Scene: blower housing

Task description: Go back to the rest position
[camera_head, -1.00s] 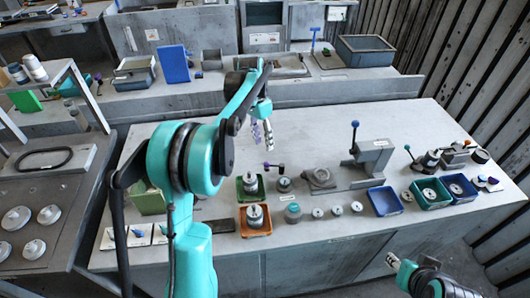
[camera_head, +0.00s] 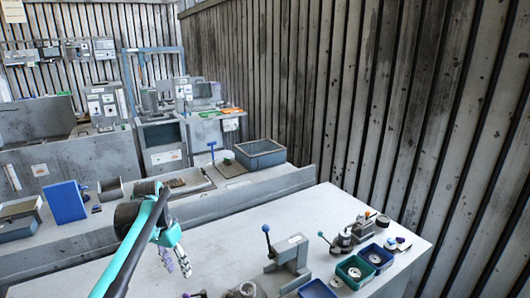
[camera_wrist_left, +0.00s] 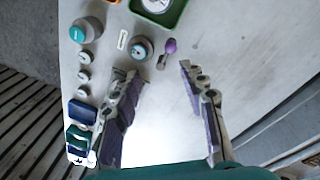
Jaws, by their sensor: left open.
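My left gripper (camera_head: 175,262) hangs over the left part of the near workbench (camera_head: 225,240) in the head view, its arm coming in from the lower left. In the left wrist view, the gripper (camera_wrist_left: 160,72) has its two fingers spread wide apart with nothing between them. Bare bench top lies below the fingers. A small round part with a purple knob (camera_wrist_left: 169,46) lies beyond the fingertips, apart from them. My right gripper is in neither view.
A grey press with a blue-knobbed lever (camera_head: 288,262), a green tray (camera_head: 353,284) and a blue tray (camera_head: 376,268) stand on the bench. A grey bin (camera_head: 260,154) is on the rear counter. A ribbed wall (camera_head: 400,110) rises at the right.

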